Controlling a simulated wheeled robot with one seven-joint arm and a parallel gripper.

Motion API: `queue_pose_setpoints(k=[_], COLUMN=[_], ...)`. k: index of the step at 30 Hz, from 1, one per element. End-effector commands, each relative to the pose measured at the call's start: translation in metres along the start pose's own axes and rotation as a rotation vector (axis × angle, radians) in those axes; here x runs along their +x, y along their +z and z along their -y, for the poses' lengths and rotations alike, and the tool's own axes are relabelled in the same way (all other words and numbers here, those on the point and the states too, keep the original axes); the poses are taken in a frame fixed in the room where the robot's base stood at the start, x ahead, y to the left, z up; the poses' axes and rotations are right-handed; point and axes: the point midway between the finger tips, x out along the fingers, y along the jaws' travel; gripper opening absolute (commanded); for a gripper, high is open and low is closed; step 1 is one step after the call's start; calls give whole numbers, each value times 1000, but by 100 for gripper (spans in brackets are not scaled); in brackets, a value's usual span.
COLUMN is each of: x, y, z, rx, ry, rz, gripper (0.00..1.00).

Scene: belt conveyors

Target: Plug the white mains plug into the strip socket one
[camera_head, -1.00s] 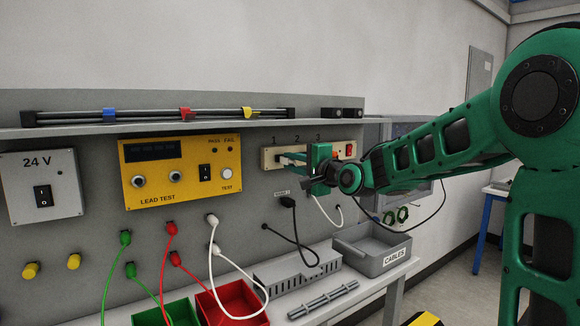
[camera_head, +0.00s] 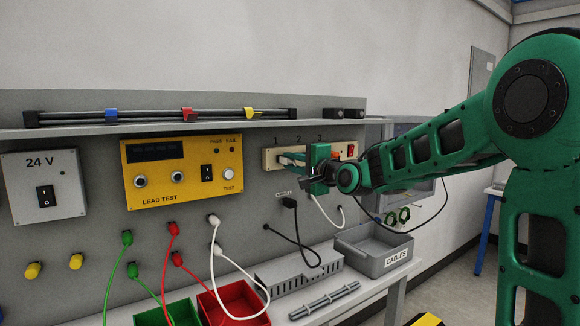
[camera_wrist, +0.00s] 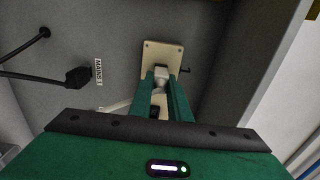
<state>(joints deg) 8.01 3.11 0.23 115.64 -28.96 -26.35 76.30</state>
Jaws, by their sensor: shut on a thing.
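The beige socket strip (camera_head: 268,160) is on the grey back panel, with the numbers 1, 2 and 3 above it. My gripper (camera_head: 284,159) reaches it from the right, with its fingertips at the end marked 1. In the wrist view my gripper (camera_wrist: 162,80) is shut on the white mains plug (camera_wrist: 161,75). The plug is in front of the end part of the strip (camera_wrist: 150,55). I cannot tell whether it is seated or just short of the face. A white cable (camera_wrist: 115,106) shows beside the fingers. The gripper body hides the strip's middle in the head view.
A black plug (camera_head: 289,203) with a black cable is on the panel below the strip, at the MAINS label. The yellow lead tester (camera_head: 150,190) is to the left. A shelf (camera_head: 80,131) runs above. A grey CABLES bin (camera_head: 385,266) stands below right.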

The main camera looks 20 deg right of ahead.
Motion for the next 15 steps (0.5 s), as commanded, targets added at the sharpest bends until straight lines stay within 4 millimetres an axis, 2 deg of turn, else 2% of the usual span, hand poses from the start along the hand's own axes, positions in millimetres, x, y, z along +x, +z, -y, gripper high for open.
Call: queue_pose_setpoints(k=[2, 3, 5, 6, 15], x=[0, 0, 0, 0, -2], y=[0, 0, 0, 0, 0], z=[0, 0, 0, 0, 0], rx=[0, 0, 0, 0, 0], ry=[0, 0, 0, 0, 0], rz=[0, 0, 0, 0, 0], gripper=[0, 21, 36, 38, 38])
